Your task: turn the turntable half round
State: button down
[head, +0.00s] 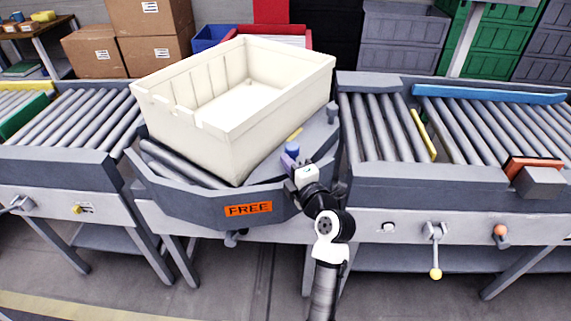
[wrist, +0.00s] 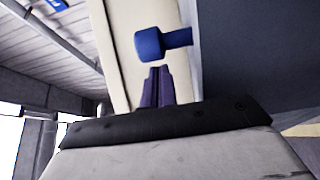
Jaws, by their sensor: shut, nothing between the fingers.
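The turntable (head: 185,205) is a grey many-sided deck with rollers, set between two conveyor sections. It sits skewed to them, and an orange plate reading FREE (head: 248,209) is on its front. A large cream crate (head: 190,125) rests on it, also skewed. A blue knob (head: 292,149) stands at the turntable's right front edge; it also shows in the wrist view (wrist: 150,44). My gripper (head: 287,161) is just in front of the knob. In the wrist view its purple fingers (wrist: 157,72) are together and empty, pointing at the knob; whether they touch it I cannot tell.
Roller conveyors lie left (head: 85,120) and right (head: 375,130) of the turntable. The right one has a yellow bar (head: 423,135), a red-orange block (head: 533,169) and a front lever with a yellow ball (head: 435,273). Cardboard boxes (head: 150,35) and bins stand behind.

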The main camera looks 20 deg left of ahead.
aim_at(315, 151)
jog(key=shift+w+d+f+b, duration=0.15)
jog(key=shift+w+b, duration=0.1)
jog(key=shift+b, duration=0.25)
jog(key=shift+n+g+y, duration=0.7)
jog(key=shift+g, duration=0.1)
jog(key=w+d+b, duration=0.1)
jog(key=w+b, duration=0.1)
jog(key=w+d+b, duration=0.2)
jog(key=b, duration=0.1)
jog(key=w+d+b, duration=0.1)
jog(key=w+b, duration=0.2)
jog(key=shift+d, duration=0.4)
jog(key=shift+s+a, duration=0.1)
jog(key=shift+s, duration=0.05)
